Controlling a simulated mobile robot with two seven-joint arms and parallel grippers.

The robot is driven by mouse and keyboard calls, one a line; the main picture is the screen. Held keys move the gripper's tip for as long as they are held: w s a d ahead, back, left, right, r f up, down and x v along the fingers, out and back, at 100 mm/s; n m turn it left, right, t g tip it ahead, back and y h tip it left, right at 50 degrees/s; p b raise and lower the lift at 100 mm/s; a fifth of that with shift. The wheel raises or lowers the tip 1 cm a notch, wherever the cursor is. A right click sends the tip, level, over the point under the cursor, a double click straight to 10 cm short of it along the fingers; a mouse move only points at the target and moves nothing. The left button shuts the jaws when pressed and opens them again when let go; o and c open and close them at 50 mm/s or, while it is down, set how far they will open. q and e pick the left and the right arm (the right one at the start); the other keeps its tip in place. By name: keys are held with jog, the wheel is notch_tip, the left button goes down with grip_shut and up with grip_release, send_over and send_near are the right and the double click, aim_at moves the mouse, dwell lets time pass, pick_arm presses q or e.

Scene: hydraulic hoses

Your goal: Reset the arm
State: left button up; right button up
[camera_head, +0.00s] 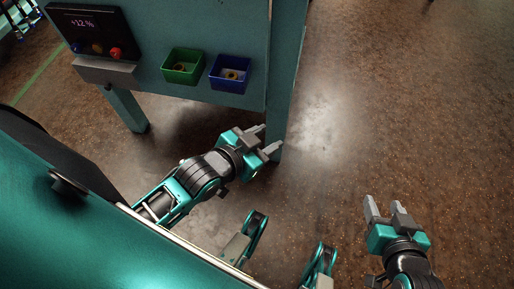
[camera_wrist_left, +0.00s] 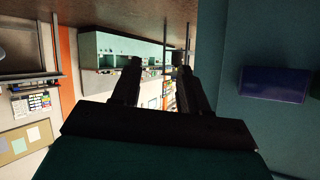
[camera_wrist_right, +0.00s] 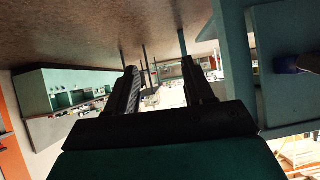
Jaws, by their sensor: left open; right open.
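My left gripper (camera_head: 268,141) is open and empty in the head view, in front of the teal workstation's leg and below the bins. Its two fingers stand apart in the left wrist view (camera_wrist_left: 158,85). My right gripper (camera_head: 387,205) is open and empty at the lower right of the head view, over bare floor. Its fingers stand apart in the right wrist view (camera_wrist_right: 165,92) with nothing between them.
The teal workstation (camera_head: 200,30) carries a dark display panel (camera_head: 88,28), a green bin (camera_head: 184,66) and a blue bin (camera_head: 229,74), each with small parts inside. Its legs stand near my left arm. The brown floor (camera_head: 420,110) to the right is clear.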

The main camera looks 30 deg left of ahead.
pick_arm(q)
jog(key=s+f+n, duration=0.1)
jog(key=s+f+n+g, duration=0.1)
jog(key=shift+s+a+f, duration=0.3)
jog(key=shift+f, duration=0.05)
pick_arm(e)
jog(key=shift+f, duration=0.1)
jog(key=shift+d, duration=0.1)
pick_arm(q)
jog(key=s+a+r+y+p, duration=0.1)
jog(key=a+r+p, duration=0.2)
jog(key=r+p, duration=0.9)
jog(key=p, duration=0.4)
jog(key=shift+s+p, duration=0.25)
jog(key=shift+p, duration=0.1)
pick_arm(e)
jog(key=s+d+r+h, duration=0.1)
jog(key=d+r, duration=0.2)
jog(key=r, duration=0.9)
jog(key=shift+s, duration=0.25)
pick_arm(q)
jog(key=shift+a, duration=0.1)
pick_arm(e)
jog(key=shift+f, duration=0.1)
jog(key=shift+s, duration=0.1)
